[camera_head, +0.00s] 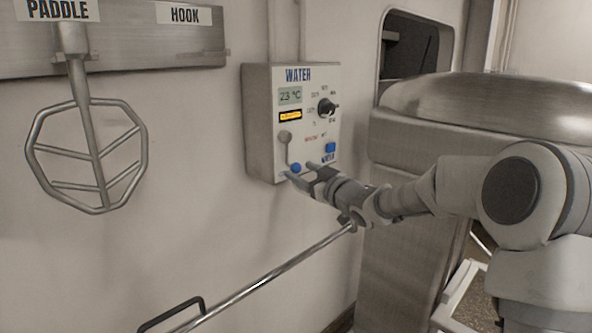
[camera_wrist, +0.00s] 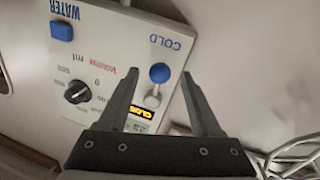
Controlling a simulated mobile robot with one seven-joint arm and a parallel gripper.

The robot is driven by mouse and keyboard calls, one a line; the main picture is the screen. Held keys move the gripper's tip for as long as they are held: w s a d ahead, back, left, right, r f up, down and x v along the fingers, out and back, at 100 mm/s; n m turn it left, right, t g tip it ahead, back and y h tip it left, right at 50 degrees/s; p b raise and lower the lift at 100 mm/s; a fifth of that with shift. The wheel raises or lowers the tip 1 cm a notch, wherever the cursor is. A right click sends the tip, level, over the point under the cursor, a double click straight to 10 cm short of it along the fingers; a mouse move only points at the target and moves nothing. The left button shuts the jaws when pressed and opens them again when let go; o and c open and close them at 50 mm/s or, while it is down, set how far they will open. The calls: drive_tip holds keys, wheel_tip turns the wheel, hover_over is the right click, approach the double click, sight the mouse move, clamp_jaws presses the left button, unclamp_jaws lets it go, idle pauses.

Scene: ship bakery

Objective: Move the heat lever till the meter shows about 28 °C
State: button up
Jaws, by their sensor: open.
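The heat lever (camera_head: 295,168) has a blue ball knob and hangs down from a grey round pivot on the WATER panel (camera_head: 259,125). The knob also shows in the wrist view (camera_wrist: 160,72), beside the word COLD. The temperature meter (camera_head: 290,95) reads 23 °C in the head view. My gripper (camera_head: 298,170) is open at the panel's lower edge. In the wrist view my gripper (camera_wrist: 160,76) has one finger on each side of the knob, with gaps visible. How deep the knob sits between the fingers is hard to tell.
The panel also carries a black rotary dial (camera_head: 326,108), a yellow-lit display (camera_head: 290,116) and a blue button (camera_head: 330,147). A steel rail (camera_head: 265,280) runs below my gripper. A paddle (camera_head: 88,155) hangs at the left. A steel machine (camera_head: 470,105) stands at the right.

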sight(299, 170)
drive_tip(key=shift+x, duration=1.7)
clamp_jaws()
